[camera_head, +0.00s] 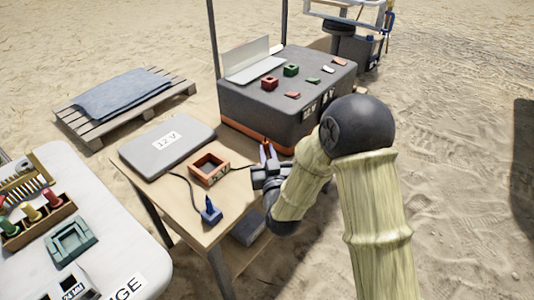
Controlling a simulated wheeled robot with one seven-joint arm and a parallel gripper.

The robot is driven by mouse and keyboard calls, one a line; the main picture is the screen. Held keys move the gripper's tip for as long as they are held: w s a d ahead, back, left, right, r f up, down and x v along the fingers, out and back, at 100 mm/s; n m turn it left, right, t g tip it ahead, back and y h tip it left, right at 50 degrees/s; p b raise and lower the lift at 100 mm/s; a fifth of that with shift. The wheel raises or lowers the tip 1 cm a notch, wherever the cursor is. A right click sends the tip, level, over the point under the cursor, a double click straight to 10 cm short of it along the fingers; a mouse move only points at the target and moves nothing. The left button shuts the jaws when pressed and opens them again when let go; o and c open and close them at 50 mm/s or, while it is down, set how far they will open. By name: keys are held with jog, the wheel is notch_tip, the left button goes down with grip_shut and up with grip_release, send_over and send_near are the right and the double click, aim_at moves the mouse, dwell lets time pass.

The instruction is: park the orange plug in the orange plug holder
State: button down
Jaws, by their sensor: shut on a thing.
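My gripper (268,158) is over the right side of the wooden table, pointing up and away from me in the picture. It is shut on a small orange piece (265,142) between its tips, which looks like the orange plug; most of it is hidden. No other orange holder shows clearly; the spot behind and under my gripper is hidden.
A blue plug (210,211) stands upright at the table's front edge, with a cable. A grey slab (168,142) lies behind left. A dark box (240,105) with red and green pieces stands behind the gripper. A white table (97,252) is at left.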

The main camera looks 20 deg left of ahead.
jog(key=shift+f+b, duration=1.7)
jog(key=shift+b, duration=0.05)
jog(key=c, duration=1.3)
grip_release()
jog(key=shift+c, duration=0.2)
jog(key=shift+d, duration=0.1)
